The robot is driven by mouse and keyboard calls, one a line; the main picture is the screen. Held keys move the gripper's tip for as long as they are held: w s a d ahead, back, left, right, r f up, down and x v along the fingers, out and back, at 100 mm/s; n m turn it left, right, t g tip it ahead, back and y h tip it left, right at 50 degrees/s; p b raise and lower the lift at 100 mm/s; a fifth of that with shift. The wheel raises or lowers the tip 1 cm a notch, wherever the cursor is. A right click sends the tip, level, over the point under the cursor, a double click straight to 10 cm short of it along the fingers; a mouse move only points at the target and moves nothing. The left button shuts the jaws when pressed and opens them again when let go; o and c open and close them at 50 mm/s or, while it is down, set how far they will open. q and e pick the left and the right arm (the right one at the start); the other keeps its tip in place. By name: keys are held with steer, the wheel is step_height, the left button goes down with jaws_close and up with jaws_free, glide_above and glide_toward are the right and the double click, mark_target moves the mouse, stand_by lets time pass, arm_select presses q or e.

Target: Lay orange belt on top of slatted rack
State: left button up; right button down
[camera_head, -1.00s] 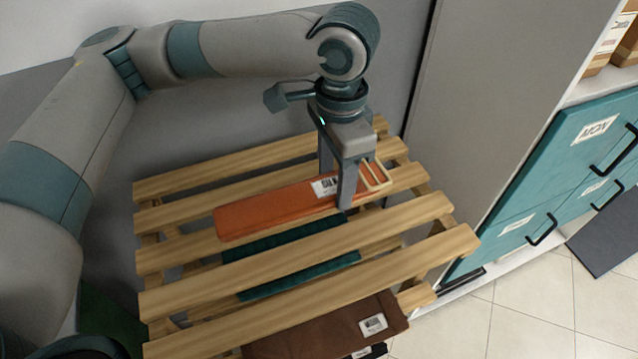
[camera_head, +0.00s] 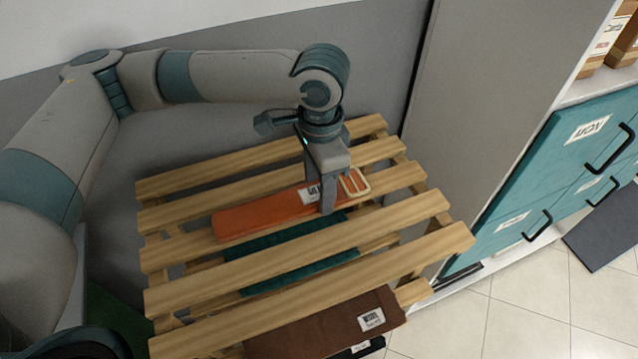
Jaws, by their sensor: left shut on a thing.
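The orange belt (camera_head: 258,215) with a white label and a pale buckle lies along the upper slats of the wooden slatted rack (camera_head: 300,272). My left gripper (camera_head: 322,208) points down over the belt's right part, near the label and buckle, and is shut on it. The belt looks to be at slat height; whether it presses on the slats I cannot tell exactly. My right gripper is not in view.
A teal folded item (camera_head: 290,262) shows through the slats below the belt. A brown item (camera_head: 325,330) with a label lies lower at the front. Teal drawers (camera_head: 560,170) and a grey panel (camera_head: 490,100) stand at right. The front slats are bare.

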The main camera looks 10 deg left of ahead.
arm_select(q)
steer(key=shift+f, duration=0.3)
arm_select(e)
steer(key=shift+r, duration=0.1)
arm_select(q)
steer(key=o, duration=1.1)
steer(key=shift+f, duration=0.1)
step_height(320, 180, up, 12)
steer(key=b, duration=0.2)
steer(key=shift+b, duration=0.35)
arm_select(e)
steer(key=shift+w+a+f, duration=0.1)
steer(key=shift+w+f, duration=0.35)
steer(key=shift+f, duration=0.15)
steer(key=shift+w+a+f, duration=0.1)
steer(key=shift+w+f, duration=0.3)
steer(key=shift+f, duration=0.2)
arm_select(q)
steer(key=shift+d, duration=0.1)
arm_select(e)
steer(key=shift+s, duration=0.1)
